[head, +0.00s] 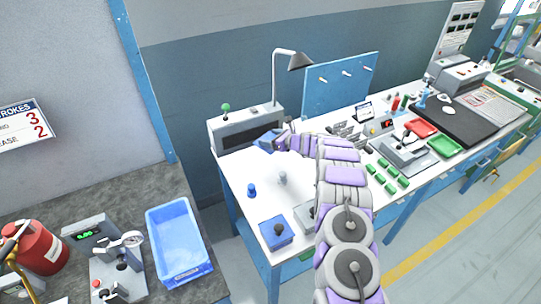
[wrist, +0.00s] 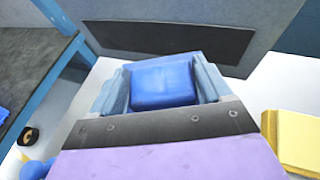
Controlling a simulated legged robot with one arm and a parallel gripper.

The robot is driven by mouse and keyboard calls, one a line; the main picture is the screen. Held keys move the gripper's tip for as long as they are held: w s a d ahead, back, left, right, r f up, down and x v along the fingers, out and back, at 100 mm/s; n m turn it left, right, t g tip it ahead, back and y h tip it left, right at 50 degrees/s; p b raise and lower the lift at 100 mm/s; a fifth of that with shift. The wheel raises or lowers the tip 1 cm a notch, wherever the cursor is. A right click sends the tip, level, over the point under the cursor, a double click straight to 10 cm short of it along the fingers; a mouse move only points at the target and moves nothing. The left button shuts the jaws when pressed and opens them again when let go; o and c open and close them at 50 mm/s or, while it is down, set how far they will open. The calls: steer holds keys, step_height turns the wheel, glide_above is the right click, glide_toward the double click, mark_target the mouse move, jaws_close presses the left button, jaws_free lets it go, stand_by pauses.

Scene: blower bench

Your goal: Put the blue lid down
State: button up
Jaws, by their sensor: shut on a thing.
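My gripper (head: 272,142) is shut on a blue block-like piece, the blue lid (wrist: 163,82), which sits between the two fingers in the wrist view. In the head view the lid (head: 266,144) is at the end of my arm, over the back left part of the white bench (head: 237,176), in front of a grey box with a dark panel. The gap between lid and bench top is hard to judge. A blue box with a dark knob (head: 276,234) stands at the front left corner of the bench.
The grey box (head: 246,130) stands close behind the gripper. A small blue peg-like piece (head: 252,190) and a grey one (head: 283,178) stand on the bench. A yellow block (wrist: 293,138) is right of my gripper. The left bench top has some bare room.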

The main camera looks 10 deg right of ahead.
mark_target(271, 157)
step_height(271, 157, down, 8)
steer(key=shift+f+b, duration=0.2)
steer(key=shift+b, duration=0.6)
steer(key=shift+r, duration=0.1)
steer(key=o, duration=1)
